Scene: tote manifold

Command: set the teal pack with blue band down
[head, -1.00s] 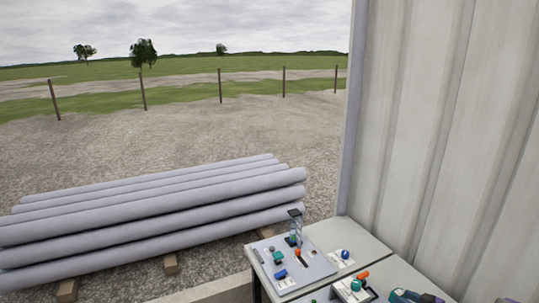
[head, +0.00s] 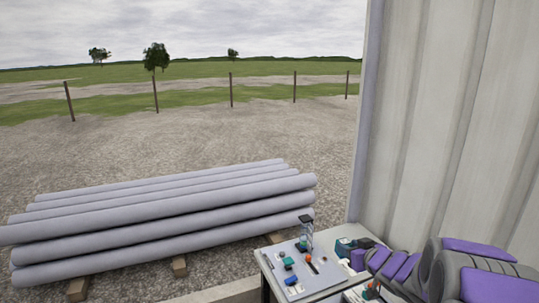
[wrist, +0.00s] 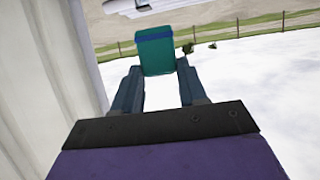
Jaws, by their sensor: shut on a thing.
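The teal pack with blue band (wrist: 156,58) is between the two fingertips of my gripper (wrist: 158,75) in the wrist view. The blue band runs across its far end. My gripper is shut on the pack, with sky and ground behind it. In the head view, my gripper (head: 362,244) is over the back right of the table, beside the wall. A small teal part of the pack (head: 342,250) shows at its left side. The pack's underside and its height above the table cannot be told.
A table (head: 343,231) stands against a corrugated wall (head: 440,120). A grey panel (head: 283,271) with several small fittings and an upright dark-topped post (head: 306,230) lies on its left. My arm covers the table's right side. Grey pipes (head: 170,215) are stacked beyond.

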